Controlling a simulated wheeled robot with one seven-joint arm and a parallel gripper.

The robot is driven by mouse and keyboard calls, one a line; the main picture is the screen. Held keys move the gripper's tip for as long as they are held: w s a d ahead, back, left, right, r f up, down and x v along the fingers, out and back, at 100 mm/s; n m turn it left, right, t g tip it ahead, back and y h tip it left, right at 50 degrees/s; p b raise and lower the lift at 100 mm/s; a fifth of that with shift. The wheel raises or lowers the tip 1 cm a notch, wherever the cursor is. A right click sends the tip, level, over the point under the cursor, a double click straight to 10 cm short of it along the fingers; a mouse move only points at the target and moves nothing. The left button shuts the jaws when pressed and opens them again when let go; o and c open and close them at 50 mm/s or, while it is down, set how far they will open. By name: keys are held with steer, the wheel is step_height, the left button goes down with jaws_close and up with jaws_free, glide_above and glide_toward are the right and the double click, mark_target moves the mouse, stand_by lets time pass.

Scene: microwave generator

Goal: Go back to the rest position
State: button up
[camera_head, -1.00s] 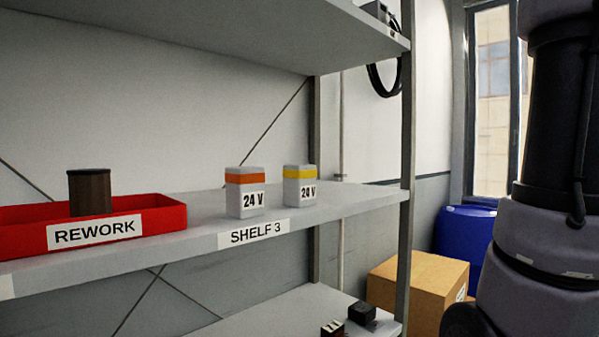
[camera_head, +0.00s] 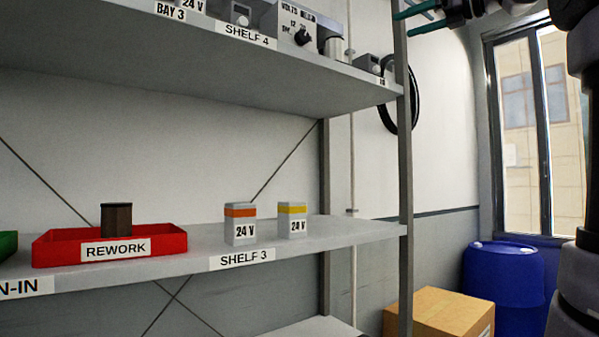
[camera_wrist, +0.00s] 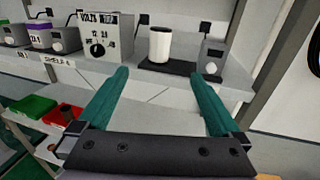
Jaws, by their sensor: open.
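My gripper (camera_wrist: 161,76) is open, with its two teal fingers spread wide and nothing between them. In the wrist view it points at the upper shelf (camera_wrist: 236,85), labelled SHELF 4. In the head view the gripper (camera_head: 412,20) is at the top right, beside the rack's front post, with its fingers pointing left. A white cylinder (camera_wrist: 160,44) on a dark base stands on the upper shelf beyond the fingers. I cannot tell how far the fingertips are from the shelf edge.
The lower shelf holds a red REWORK tray (camera_head: 175,243) with a brown cylinder (camera_head: 116,219), an orange-banded 24 V block (camera_head: 240,231) and a yellow-banded one (camera_head: 292,226). The rack post (camera_head: 405,180) stands near my arm. A blue barrel (camera_head: 503,285) and cardboard box (camera_head: 440,312) stand right.

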steer(key=s+a+f+n+g+h, duration=0.1)
steer(key=s+f+n+h, duration=0.3)
steer(key=f, duration=1.2)
steer(key=s+a+f+n+g+h, duration=0.1)
steer(key=s+f+n, duration=0.5)
steer(key=f, duration=1.1)
steer(key=s+f+n+g+h, duration=0.2)
steer(key=s+f+n+h, duration=0.3)
steer(key=f+n, duration=0.7)
step_height(320, 180, down, 5)
steer(key=shift+a+f+g+h, duration=0.1)
steer(key=shift+a+g+h, duration=0.25)
steer(key=shift+h, duration=0.45)
